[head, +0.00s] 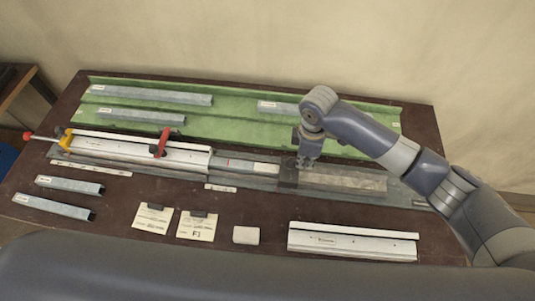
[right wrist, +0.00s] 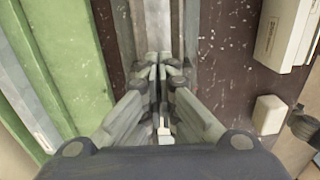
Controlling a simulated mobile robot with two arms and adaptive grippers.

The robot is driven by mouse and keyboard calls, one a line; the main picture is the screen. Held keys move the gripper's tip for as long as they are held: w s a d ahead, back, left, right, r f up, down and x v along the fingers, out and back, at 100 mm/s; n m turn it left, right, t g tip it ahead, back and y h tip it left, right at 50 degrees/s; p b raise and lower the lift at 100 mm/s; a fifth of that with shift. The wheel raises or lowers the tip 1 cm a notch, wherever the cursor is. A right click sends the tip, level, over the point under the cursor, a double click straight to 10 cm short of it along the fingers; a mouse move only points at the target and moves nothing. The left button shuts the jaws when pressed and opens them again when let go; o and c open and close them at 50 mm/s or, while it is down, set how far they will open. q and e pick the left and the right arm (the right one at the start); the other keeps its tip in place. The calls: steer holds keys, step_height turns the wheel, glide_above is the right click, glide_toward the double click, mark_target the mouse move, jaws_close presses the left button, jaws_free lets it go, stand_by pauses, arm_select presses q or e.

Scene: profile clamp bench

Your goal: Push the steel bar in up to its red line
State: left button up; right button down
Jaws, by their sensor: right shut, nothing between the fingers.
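The steel bar (head: 252,168) lies in the grey channel at the middle of the bench, with a pale label on it. Its red line (head: 228,162) shows just right of the clamped white profile (head: 185,154). My right gripper (head: 305,163) points down over the channel at the bar's right end. Its fingers are shut and empty, as the right wrist view also shows (right wrist: 160,72). I cannot tell whether the fingertips touch the bar's end. In the wrist view the bar is mostly hidden behind the gripper. My left gripper is not in view.
A red clamp lever (head: 162,142) stands over the white profile. A flat metal plate (head: 345,180) lies right of the gripper. A green tray (head: 225,124) with grey profiles is behind. Cards, a white block (head: 246,235) and a white profile (head: 352,242) lie in front.

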mark_target(289, 160)
steer(key=shift+w+a, duration=0.15)
steer(key=shift+a, duration=2.95)
steer(key=shift+d, duration=0.15)
steer(key=shift+d+r+p, duration=0.1)
steer(key=shift+d+p, duration=0.55)
steer(key=shift+p, duration=0.05)
step_height(289, 160, up, 2)
steer(key=shift+r+p, duration=0.2)
steer(key=shift+p, duration=1.05)
steer(key=shift+r, duration=2.2)
